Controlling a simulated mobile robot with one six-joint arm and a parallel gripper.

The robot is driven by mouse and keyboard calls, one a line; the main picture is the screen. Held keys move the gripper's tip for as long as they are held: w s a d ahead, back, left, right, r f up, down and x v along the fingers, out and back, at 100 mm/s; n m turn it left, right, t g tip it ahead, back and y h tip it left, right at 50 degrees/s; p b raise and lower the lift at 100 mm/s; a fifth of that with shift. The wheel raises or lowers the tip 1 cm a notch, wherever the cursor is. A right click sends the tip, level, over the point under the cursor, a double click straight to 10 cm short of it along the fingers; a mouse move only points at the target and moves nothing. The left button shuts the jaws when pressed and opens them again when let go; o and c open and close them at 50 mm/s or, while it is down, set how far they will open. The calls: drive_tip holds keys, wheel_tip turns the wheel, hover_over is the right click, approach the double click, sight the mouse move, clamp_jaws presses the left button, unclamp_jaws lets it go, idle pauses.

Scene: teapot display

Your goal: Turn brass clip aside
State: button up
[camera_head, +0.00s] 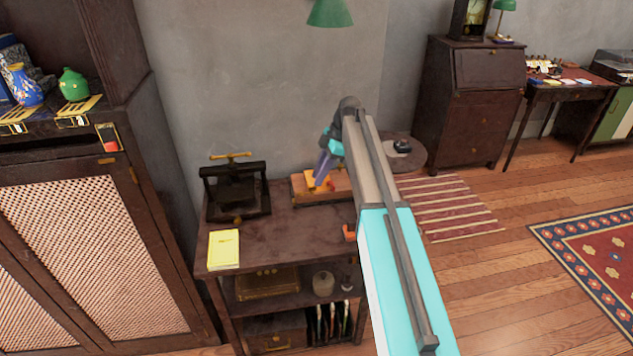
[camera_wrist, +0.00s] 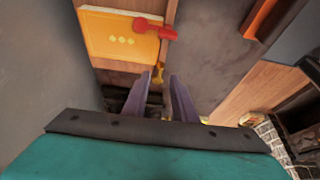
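A small brass piece (camera_wrist: 158,70), which looks like the brass clip, shows in the wrist view at the edge of a wooden board, just below a yellow-orange plate (camera_wrist: 118,36) with dots on it. A red piece (camera_wrist: 156,28) lies over the plate's right edge. My gripper (camera_wrist: 161,77) has its two purple fingers apart, with the brass piece in line with the gap between the tips. I cannot tell whether they touch it. In the head view my gripper (camera_head: 320,178) is down at the wooden board (camera_head: 300,195), and my arm and fingers hide part of it.
The board stands at the back of a dark table (camera_head: 285,230). A black press (camera_head: 235,190) with a brass handle stands to its left, and a yellow pad (camera_head: 224,249) lies at the front left. A round side table (camera_head: 412,160) stands behind my arm. The table's middle is clear.

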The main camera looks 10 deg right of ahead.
drive_tip(key=b+v, duration=0.1)
drive_tip(key=v, duration=0.9)
drive_tip(key=shift+r, duration=0.2)
drive_tip(key=shift+d, duration=0.15)
